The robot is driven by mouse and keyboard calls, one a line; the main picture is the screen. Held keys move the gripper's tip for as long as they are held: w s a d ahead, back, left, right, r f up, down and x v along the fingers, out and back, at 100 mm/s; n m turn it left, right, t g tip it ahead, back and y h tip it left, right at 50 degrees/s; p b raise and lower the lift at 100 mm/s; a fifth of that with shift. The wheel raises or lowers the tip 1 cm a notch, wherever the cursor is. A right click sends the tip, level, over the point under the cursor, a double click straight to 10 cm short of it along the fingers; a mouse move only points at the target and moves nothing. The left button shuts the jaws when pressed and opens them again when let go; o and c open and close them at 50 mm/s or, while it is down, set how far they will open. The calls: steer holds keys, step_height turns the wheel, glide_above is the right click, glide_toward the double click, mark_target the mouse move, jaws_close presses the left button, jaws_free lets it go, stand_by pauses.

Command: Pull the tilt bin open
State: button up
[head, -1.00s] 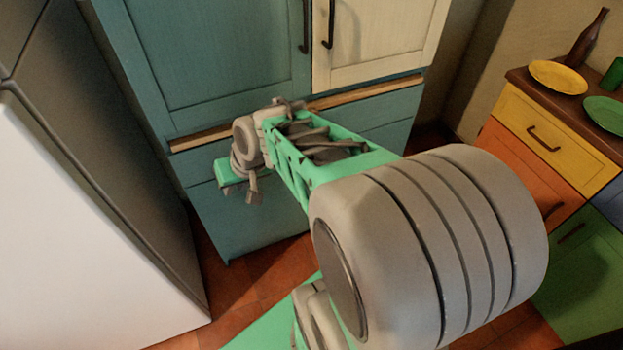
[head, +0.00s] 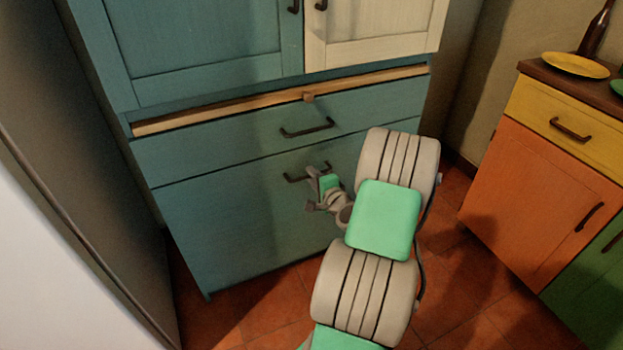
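I take the tilt bin to be the large teal lower front (head: 235,225) of the cabinet, below the drawer. Its front looks flush with the cabinet. A dark bar handle (head: 294,178) sits near its top edge. My gripper (head: 311,190) is right at the handle's right part, in front of the panel. It covers part of the handle. Its grey fingers are small and partly mixed with the handle, so I cannot tell whether they are open, shut or touching the bar.
Above is a shut teal drawer with a dark handle (head: 307,128) and a wooden pull-out board (head: 230,105). An orange cabinet (head: 530,190) with a yellow drawer stands to the right. A white and grey appliance (head: 60,260) is at left. Tiled floor (head: 255,310) is free in front.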

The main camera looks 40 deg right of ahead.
steer(key=shift+w+d, duration=0.1)
steer(key=shift+w, duration=0.35)
jaws_close()
steer(key=shift+f, duration=0.1)
stand_by(1.1)
